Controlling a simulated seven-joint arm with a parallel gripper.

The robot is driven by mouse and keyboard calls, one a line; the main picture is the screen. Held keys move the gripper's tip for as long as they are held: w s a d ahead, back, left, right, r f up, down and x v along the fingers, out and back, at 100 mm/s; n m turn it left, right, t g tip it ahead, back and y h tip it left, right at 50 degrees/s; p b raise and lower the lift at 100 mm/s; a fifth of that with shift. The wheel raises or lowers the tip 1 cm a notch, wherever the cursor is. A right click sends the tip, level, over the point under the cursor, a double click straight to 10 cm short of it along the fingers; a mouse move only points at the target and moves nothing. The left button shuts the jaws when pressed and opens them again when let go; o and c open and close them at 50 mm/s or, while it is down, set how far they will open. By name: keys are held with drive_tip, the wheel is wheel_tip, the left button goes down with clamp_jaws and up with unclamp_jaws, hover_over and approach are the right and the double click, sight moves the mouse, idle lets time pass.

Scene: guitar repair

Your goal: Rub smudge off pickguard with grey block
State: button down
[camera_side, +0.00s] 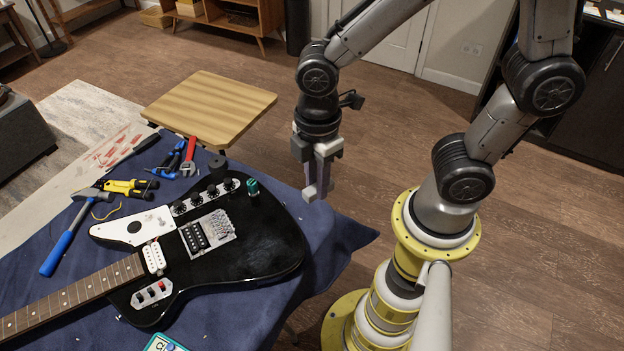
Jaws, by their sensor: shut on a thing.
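The black electric guitar (262,240) lies face up on a blue cloth, its neck pointing to the lower left. Its white pickguard (112,231) is at the upper left of the body. The pickguard bears a dark round spot (134,227) and fainter grey marks (161,219); I cannot tell for sure which is the smudge. My gripper (318,188) points down, beyond the guitar body's right edge and well away from the pickguard. It is shut on a grey block (311,174), partly hidden between the fingers.
A hammer (62,240), yellow-black pliers (130,188), a red wrench (188,158) and a dark cylinder (217,168) lie beyond the guitar. A green piece (252,187) stands on the body near the knobs. A wooden stool (210,105) stands behind the table.

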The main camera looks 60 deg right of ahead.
drive_tip(key=c, duration=1.2)
unclamp_jaws()
drive_tip(key=shift+c, duration=0.2)
clamp_jaws()
drive_tip(key=shift+r, duration=0.2)
drive_tip(key=w+a+r, duration=0.3)
drive_tip(key=w, duration=0.5)
drive_tip(key=w+a+r, duration=0.2)
drive_tip(key=w+a, duration=0.1)
drive_tip(key=w, duration=0.4)
drive_tip(key=w+a+r, duration=0.3)
drive_tip(key=w+a, duration=0.1)
drive_tip(key=w, duration=0.4)
drive_tip(key=w+a+f, duration=0.3)
drive_tip(key=w+f, duration=0.1)
drive_tip(key=w, duration=0.5)
drive_tip(key=shift+m, duration=0.4)
drive_tip(key=shift+w+a+f, duration=0.25)
drive_tip(key=shift+w+f, duration=0.15)
drive_tip(key=shift+f, duration=2.15)
drive_tip(key=shift+w+a+f, duration=0.2)
drive_tip(key=shift+w+f, duration=0.25)
drive_tip(key=shift+f, duration=2.05)
drive_tip(key=shift+w+a+f, duration=0.25)
drive_tip(key=shift+w+f, duration=0.15)
drive_tip(key=shift+f, duration=2.15)
